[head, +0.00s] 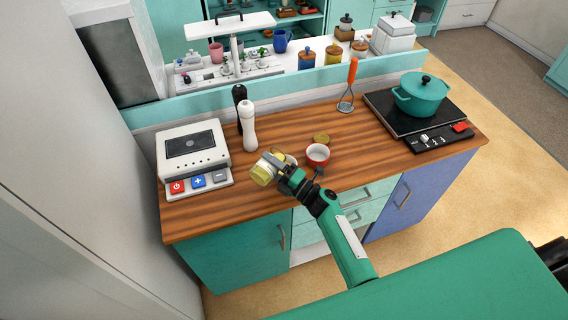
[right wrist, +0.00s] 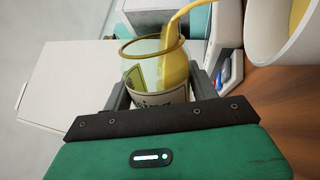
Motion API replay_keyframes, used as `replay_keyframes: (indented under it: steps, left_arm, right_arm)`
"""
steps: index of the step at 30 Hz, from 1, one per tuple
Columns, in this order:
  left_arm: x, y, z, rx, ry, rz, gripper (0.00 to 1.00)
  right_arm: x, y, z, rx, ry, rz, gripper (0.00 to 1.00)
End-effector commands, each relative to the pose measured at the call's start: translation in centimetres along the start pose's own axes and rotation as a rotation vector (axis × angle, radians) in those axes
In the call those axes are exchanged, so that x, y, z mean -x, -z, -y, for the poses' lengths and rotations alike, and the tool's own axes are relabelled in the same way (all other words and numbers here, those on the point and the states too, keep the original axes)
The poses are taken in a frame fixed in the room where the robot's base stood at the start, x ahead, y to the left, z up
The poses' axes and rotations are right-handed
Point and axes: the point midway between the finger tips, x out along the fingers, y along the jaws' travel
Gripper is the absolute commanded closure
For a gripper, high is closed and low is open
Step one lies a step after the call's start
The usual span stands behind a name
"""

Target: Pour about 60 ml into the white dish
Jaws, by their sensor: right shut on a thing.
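My right gripper (head: 290,182) is shut on a glass jar (head: 262,173) with a pale label and holds it tilted above the counter. In the right wrist view the jar (right wrist: 150,75) holds yellow liquid, and a yellow stream (right wrist: 190,18) leaves its mouth. A white dish (head: 290,158) shows only partly behind the jar and gripper. A white vessel wall fills the top right corner of the right wrist view (right wrist: 285,25); it looks like this dish. My left gripper is not in view.
A red bowl with a white inside (head: 318,154) stands just right of the jar, with a yellow lid (head: 321,138) behind it. A white appliance with buttons (head: 193,158) and two mills (head: 248,125) stand left. A green pot (head: 421,93) sits on the hob at right.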

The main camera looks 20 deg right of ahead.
Motion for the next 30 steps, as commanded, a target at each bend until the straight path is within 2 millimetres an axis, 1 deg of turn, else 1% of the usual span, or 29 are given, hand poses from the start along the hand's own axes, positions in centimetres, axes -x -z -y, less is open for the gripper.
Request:
replay_keyframes:
  steps: [26, 28, 29, 30]
  left_arm:
    - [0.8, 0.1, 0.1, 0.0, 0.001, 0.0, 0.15]
    - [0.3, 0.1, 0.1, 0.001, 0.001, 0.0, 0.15]
    - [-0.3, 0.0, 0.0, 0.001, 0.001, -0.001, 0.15]
    - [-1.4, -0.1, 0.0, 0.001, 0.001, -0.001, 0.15]
  right_arm:
    - [-0.1, -0.1, -0.4, -0.042, -0.002, 0.011, 0.74]
    - [0.0, -0.1, -0.1, -0.032, -0.002, 0.008, 0.74]
    - [0.1, 0.0, 0.3, -0.013, -0.002, 0.004, 0.74]
    - [0.3, 0.1, 0.9, 0.027, -0.003, -0.007, 0.74]
